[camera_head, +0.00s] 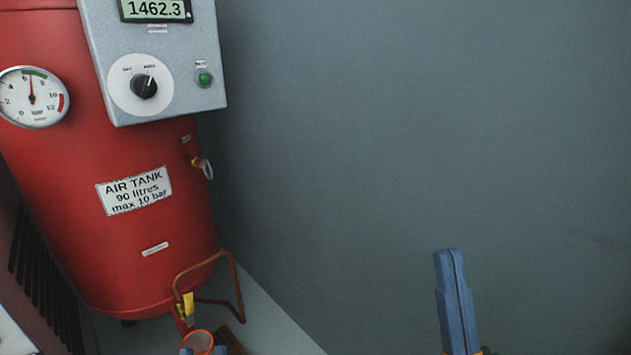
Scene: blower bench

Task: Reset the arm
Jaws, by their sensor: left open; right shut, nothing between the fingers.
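My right gripper (449,256) points up at the lower right, its two blue fingers pressed together with nothing between them. It stands in front of the plain grey wall, apart from everything else. My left gripper (206,350) shows only as blue fingertips at the bottom edge, spread apart. The fingertips appear beside a round orange-rimmed part (198,339) below the air tank; I cannot tell whether they touch it. Most of both arms is out of the picture.
The red air tank (80,235) fills the left side, with a pressure gauge (32,97) and a grey control box (200,45). A copper pipe (236,285) and yellow tag (188,305) are low beside it. The grey wall (420,130) is bare.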

